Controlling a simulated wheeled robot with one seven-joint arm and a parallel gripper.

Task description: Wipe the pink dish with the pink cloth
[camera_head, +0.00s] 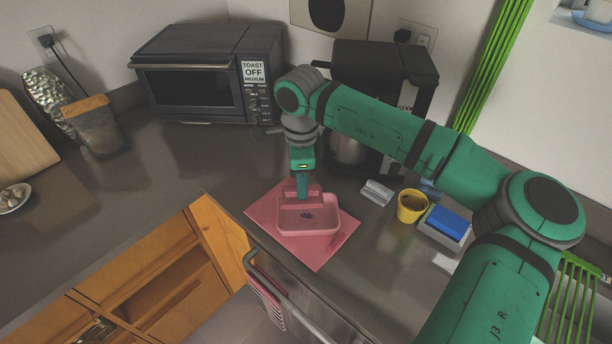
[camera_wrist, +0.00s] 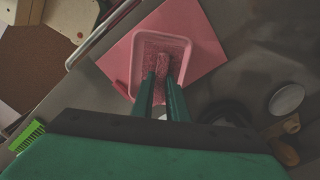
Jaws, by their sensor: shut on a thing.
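The pink dish (camera_head: 325,228) is a shallow rectangular tray with a dark mark on its inner floor. It sits on a flat pink square mat (camera_head: 318,258) on the grey counter. My gripper (camera_head: 302,192) points down at the dish's far side. It is shut on the pink cloth (camera_wrist: 163,63), a small bunched piece that shows between the fingertips in the wrist view, over the dish's interior (camera_wrist: 185,62). I cannot tell whether the cloth touches the dish floor.
A toaster oven (camera_head: 200,85) and a black coffee machine (camera_head: 385,65) stand behind. To the right are a small grey object (camera_head: 377,192), a yellow cup (camera_head: 411,207) and a blue sponge (camera_head: 448,222) in a holder.

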